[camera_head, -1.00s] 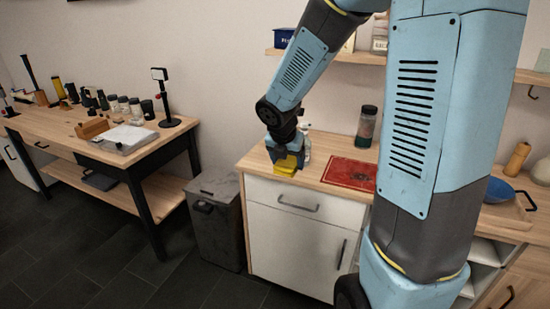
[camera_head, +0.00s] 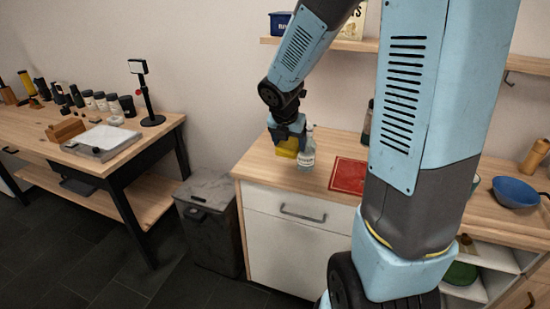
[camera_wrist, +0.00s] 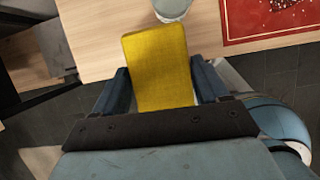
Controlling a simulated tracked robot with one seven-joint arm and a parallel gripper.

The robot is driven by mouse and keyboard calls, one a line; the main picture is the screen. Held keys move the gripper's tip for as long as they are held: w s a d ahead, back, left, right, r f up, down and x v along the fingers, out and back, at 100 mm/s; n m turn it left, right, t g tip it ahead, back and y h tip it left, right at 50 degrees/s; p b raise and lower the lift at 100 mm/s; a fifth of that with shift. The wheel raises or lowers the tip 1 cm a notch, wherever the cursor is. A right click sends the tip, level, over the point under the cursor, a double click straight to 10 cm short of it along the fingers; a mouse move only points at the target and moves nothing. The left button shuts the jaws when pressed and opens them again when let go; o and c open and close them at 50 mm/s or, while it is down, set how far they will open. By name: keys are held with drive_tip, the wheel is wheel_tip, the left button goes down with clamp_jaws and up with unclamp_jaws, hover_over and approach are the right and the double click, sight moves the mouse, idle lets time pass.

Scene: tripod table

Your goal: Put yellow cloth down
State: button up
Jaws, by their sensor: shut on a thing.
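The yellow cloth (camera_head: 287,148) is a flat, folded pad between the fingers of my gripper (camera_head: 287,133), at the left end of the wooden counter (camera_head: 262,163). My gripper points down and is shut on the cloth. In the wrist view the cloth (camera_wrist: 158,62) lies between the two dark blue fingers and sticks out beyond them. The cloth looks raised over the counter, but I cannot tell its exact height.
A clear bottle (camera_head: 307,153) stands close to the right of the cloth. A red mat (camera_head: 348,175) lies farther right, with a blue bowl (camera_head: 515,191) beyond my arm. A grey bin (camera_head: 209,220) stands left of the counter. Bare counter lies in front of the cloth.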

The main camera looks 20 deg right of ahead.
drive_tip(key=shift+a, duration=0.65)
drive_tip(key=shift+w+f, duration=0.1)
drive_tip(key=shift+w, duration=0.1)
drive_tip(key=w+f, duration=0.4)
drive_tip(key=w, duration=0.5)
hover_over(274, 159)
drive_tip(key=s+a, duration=0.1)
drive_tip(key=f, duration=0.5)
drive_tip(key=shift+s+f, duration=0.1)
drive_tip(key=shift+s, duration=0.1)
drive_tip(key=shift+w+f, duration=0.2)
drive_tip(key=shift+f, duration=1.6)
drive_tip(key=shift+f, duration=0.2)
drive_tip(key=o, duration=0.9)
drive_tip(key=shift+f, duration=0.1)
drive_tip(key=shift+o, duration=0.2)
drive_tip(key=shift+s+d, duration=0.1)
